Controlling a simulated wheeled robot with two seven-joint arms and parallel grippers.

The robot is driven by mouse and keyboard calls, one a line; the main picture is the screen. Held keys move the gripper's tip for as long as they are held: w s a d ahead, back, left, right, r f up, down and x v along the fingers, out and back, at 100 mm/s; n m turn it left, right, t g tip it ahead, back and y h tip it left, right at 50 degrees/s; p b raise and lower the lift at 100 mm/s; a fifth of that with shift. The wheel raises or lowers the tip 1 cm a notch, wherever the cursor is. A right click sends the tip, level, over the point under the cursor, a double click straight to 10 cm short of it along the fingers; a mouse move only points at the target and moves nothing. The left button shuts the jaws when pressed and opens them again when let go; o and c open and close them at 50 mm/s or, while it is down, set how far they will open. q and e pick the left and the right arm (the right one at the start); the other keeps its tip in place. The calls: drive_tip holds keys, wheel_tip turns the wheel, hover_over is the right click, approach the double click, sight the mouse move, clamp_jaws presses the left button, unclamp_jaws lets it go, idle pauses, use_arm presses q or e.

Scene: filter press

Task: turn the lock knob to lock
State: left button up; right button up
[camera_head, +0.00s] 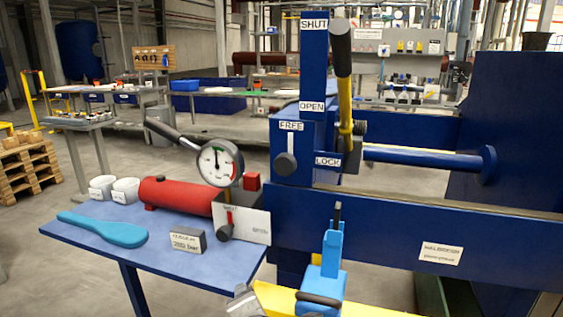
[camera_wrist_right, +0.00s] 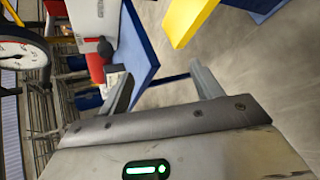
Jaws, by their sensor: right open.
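The lock knob (camera_head: 285,163) is a dark round knob with a light upright bar, on the blue press housing in the head view. Its bar points up toward the FREE label (camera_head: 291,126). The LOCK label (camera_head: 328,160) is to its right. My right gripper (camera_wrist_right: 162,85) is open and empty in the right wrist view, its two grey fingers well apart. A grey piece at the bottom edge of the head view looks like part of it, low and apart from the knob. The lock knob does not show in the wrist view. My left gripper is not in view.
A lever with a black grip (camera_head: 341,48) stands right of the knob, beside the SHUT and OPEN labels. A gauge (camera_head: 218,162), red cylinder (camera_head: 178,196) and blue paddle (camera_head: 105,229) are on the left bench (camera_head: 85,243). A blue clamp (camera_head: 331,262) and yellow bar (camera_head: 372,302) are below.

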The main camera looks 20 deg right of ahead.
drive_tip(key=w+r+n+t+h, duration=0.1)
drive_tip(key=w+r+n+h, duration=0.1)
drive_tip(key=r, duration=0.4)
drive_tip(key=w+r+n+t+h, duration=0.1)
drive_tip(key=w+r+n+h, duration=0.15)
drive_tip(key=r, duration=0.35)
drive_tip(key=n+t+h, duration=0.1)
drive_tip(key=n+h, duration=0.1)
drive_tip(key=h, duration=0.3)
approach(283, 167)
drive_tip(key=p+x, duration=0.1)
drive_tip(key=x, duration=1)
drive_tip(key=shift+w+d, duration=0.2)
drive_tip(key=c, duration=1)
